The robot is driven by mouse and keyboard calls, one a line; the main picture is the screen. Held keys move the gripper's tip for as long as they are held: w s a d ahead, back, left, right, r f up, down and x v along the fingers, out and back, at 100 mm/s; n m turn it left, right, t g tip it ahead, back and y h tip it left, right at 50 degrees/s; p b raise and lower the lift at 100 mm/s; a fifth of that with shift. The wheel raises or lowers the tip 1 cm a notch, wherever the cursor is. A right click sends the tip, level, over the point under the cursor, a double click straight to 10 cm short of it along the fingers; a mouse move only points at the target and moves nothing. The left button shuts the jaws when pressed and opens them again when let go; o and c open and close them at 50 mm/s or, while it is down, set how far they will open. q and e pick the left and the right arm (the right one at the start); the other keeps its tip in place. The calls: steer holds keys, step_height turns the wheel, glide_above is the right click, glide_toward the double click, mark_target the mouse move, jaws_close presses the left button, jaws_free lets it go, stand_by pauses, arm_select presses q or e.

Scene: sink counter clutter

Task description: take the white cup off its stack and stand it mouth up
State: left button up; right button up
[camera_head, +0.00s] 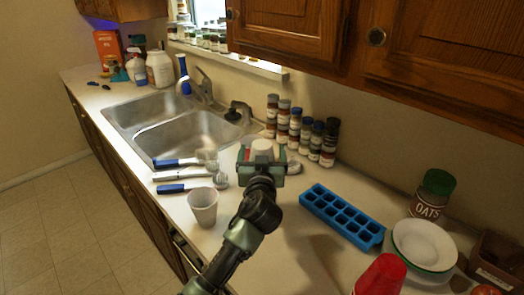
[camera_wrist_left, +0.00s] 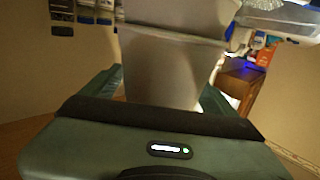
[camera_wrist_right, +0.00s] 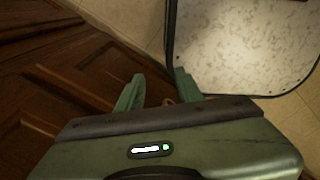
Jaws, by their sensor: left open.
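A white cup (camera_head: 262,147) shows base up between the fingers of my left gripper (camera_head: 262,168) in the head view. In the left wrist view the pale cup (camera_wrist_left: 165,70) fills the space between the spread fingers of my left gripper (camera_wrist_left: 160,95); a rim line crosses it, with another pale part beyond. The stack's lower part is mostly hidden in the head view. Another whitish cup (camera_head: 203,207) stands mouth up on the counter, left of my arm. My right gripper (camera_wrist_right: 158,80) is empty with its fingers apart, away from the counter clutter.
Blue-handled brushes (camera_head: 180,162) lie left of the gripper, by the sink (camera_head: 190,135). Spice jars (camera_head: 295,125) stand behind. A blue ice tray (camera_head: 341,215), bowls (camera_head: 424,245) and a red cup (camera_head: 380,275) are to the right.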

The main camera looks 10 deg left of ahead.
arm_select(q)
steer(key=shift+w, duration=0.25)
steer(key=shift+s, duration=0.15)
steer(key=c, duration=1.4)
steer(key=shift+o, duration=0.2)
steer(key=shift+r, duration=0.1)
arm_select(e)
steer(key=shift+w+r, duration=0.1)
steer(key=shift+w, duration=0.4)
arm_select(q)
steer(key=shift+r, duration=0.1)
